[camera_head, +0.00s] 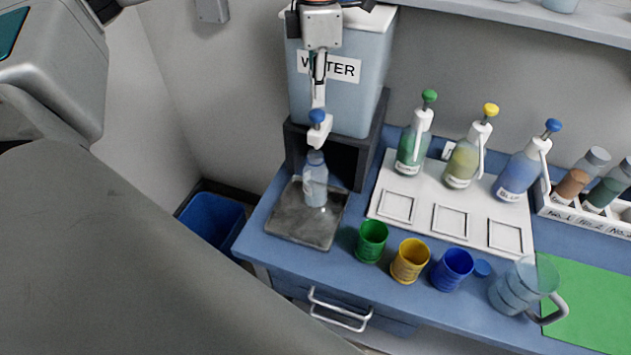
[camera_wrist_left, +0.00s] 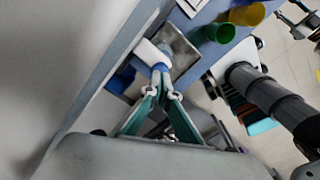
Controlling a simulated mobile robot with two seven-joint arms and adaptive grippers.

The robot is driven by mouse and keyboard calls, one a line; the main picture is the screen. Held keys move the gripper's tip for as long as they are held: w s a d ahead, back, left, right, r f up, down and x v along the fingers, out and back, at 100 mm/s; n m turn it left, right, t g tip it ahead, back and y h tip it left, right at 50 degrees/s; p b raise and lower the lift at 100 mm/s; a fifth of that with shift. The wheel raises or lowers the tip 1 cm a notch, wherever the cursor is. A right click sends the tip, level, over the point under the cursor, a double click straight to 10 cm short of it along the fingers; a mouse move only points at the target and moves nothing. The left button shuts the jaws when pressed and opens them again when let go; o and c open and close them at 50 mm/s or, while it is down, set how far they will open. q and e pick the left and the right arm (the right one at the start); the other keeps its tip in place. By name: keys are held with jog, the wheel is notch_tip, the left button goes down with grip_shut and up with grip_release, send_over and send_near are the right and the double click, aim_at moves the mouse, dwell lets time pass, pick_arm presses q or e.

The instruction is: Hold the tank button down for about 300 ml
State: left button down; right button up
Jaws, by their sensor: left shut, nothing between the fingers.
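The pale blue water tank (camera_head: 302,92) stands at the back left of the bench, with a white "WATER" label. Its white tap (camera_head: 317,136) has a blue button (camera_head: 317,116) on top; the button also shows in the left wrist view (camera_wrist_left: 159,67). My left gripper (camera_head: 318,100) is shut and empty, pointing down with its fingertips at the button. Whether the button is pressed in, I cannot tell. A clear bluish bottle (camera_head: 315,182) stands upright under the tap on a grey tray (camera_head: 300,229). Its water level is not readable. My right gripper is not in view.
Green (camera_head: 371,240), yellow (camera_head: 410,259) and blue (camera_head: 452,268) cups stand along the bench front, with a clear jug (camera_head: 516,285) to their right. Pump bottles stand behind on a white board (camera_head: 424,206). A blue bin (camera_head: 211,220) stands left of the bench.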

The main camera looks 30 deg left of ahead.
aim_at(317, 113)
pick_arm(q)
jog(key=shift+f, duration=0.15)
dwell(0.3)
jog(key=shift+f+b, duration=0.75)
jog(key=shift+f, duration=0.75)
dwell(0.7)
notch_tip(317, 113, up, 3)
jog(key=p, duration=0.3)
jog(key=shift+r, duration=2.05)
jog(key=shift+m, duration=0.3)
